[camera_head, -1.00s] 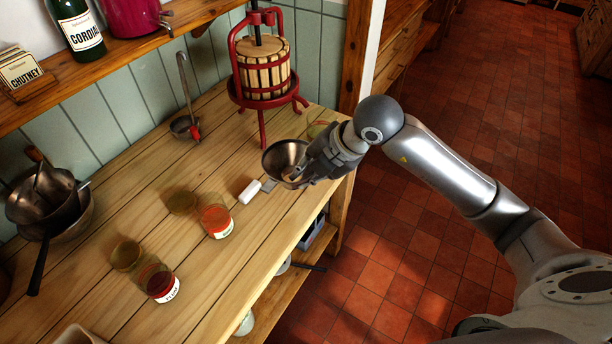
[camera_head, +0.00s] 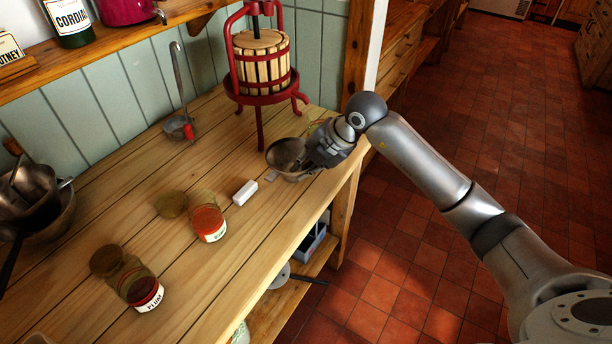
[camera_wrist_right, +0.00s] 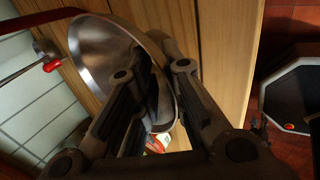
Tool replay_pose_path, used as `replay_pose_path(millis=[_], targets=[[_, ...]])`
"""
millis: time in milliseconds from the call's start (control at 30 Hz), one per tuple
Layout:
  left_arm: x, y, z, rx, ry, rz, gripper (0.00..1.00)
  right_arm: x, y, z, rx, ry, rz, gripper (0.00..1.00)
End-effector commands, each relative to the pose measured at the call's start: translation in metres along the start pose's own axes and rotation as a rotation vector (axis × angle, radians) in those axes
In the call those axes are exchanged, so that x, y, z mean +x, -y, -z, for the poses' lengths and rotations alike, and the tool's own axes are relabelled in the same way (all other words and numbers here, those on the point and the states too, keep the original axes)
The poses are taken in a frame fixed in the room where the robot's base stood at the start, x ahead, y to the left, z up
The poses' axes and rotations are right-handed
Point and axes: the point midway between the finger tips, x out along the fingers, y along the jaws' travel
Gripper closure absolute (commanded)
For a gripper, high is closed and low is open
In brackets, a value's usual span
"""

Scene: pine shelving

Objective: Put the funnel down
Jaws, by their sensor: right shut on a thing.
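The funnel (camera_head: 286,153) is a shiny metal cone with a wide round mouth, near the right edge of the wooden worktop. My right gripper (camera_head: 314,152) is shut on its right side. The funnel tilts, its mouth facing left and up in the head view. I cannot tell whether its lower end touches the worktop. In the right wrist view the funnel (camera_wrist_right: 100,48) fills the upper middle, and the dark fingers of my right gripper (camera_wrist_right: 150,85) lie along its wall. They hide its lower part. My left gripper is out of view.
A white block (camera_head: 245,193) and an open red-filled jar (camera_head: 208,224) lie left of the funnel. A plum jar (camera_head: 146,293) stands nearer.

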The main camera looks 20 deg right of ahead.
Motion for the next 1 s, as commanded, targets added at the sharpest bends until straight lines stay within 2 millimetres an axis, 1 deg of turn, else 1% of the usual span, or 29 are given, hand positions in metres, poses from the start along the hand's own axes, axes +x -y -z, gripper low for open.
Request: replay_pose_path(millis=[33,100,400,533,567,700,1000], targets=[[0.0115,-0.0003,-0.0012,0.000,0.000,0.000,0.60,0.0106,0.0067,0.0000,0.000,0.000,-0.001,1.00],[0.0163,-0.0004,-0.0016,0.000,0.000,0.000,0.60,0.0153,0.0098,-0.0002,0.000,0.000,-0.001,1.00],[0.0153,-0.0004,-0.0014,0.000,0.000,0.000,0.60,0.0150,0.0099,-0.0004,0.000,0.001,-0.001,1.00],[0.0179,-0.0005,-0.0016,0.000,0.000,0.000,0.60,0.0184,0.0123,-0.0004,0.000,0.001,0.000,1.00],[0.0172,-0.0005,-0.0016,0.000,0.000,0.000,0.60,0.0179,0.0121,-0.0004,0.000,0.001,0.000,0.87],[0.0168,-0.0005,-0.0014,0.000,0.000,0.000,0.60,0.0176,0.0120,-0.0004,0.000,0.001,0.001,0.69],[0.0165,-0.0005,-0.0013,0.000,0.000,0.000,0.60,0.0172,0.0116,-0.0004,0.000,0.001,0.000,0.68]])
